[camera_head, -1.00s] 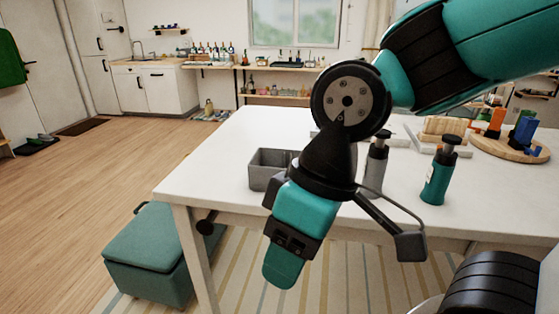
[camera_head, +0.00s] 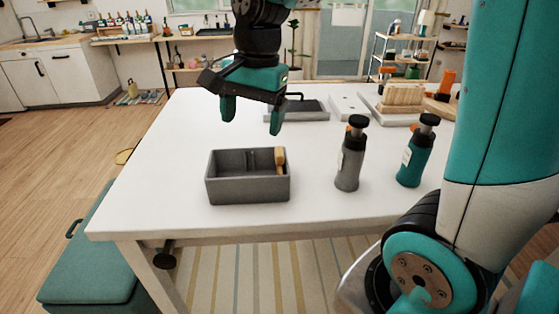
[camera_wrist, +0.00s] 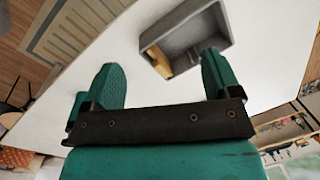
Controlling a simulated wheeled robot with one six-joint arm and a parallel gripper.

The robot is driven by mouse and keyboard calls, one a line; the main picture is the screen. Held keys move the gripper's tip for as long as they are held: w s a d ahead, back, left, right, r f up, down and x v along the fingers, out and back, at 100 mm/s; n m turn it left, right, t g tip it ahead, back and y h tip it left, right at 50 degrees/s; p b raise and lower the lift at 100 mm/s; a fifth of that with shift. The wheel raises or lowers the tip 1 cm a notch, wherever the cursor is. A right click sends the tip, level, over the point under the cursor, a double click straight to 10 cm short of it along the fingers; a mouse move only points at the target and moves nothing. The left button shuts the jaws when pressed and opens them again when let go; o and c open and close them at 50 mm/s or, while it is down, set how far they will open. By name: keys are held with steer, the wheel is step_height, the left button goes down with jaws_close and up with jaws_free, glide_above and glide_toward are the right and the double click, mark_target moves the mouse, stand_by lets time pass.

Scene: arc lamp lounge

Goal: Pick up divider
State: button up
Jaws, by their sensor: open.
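A grey open box (camera_head: 248,190) stands on the white table. It also shows at the top of the wrist view (camera_wrist: 208,16). Inside it, a narrow grey upright piece (camera_head: 252,159) against the far wall looks like the divider; its lower part is hidden by the near wall. A light wooden piece (camera_head: 281,158) leans at the box's right end, and shows in the wrist view (camera_wrist: 158,62). My gripper (camera_head: 252,116) points down above and slightly behind the box, fingers wide apart and empty, touching nothing. Its teal fingers frame the lower part of the wrist view (camera_wrist: 162,66).
Behind are a dark grey tray (camera_head: 305,110) and a rack of wooden slats (camera_head: 402,96). A green bench (camera_head: 80,262) is left of the table. The table left of the box is clear.

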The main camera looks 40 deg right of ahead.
steer(key=w+d+r+m+h+p, duration=0.1)
steer(key=w+d+m, duration=0.2)
steer(key=d+m, duration=0.25)
steer(key=w+d+r+m, duration=0.1)
steer(key=w+d+m, duration=0.2)
steer(key=d+m, duration=0.3)
steer(key=m+p, duration=0.2)
glide_above(279, 151)
steer(key=shift+g, duration=0.3)
step_height(279, 151, down, 12)
steer(key=shift+w+d, duration=0.15)
steer(key=shift+f+p, duration=0.55)
steer(key=shift+f, duration=2.15)
steer(key=c, duration=1)
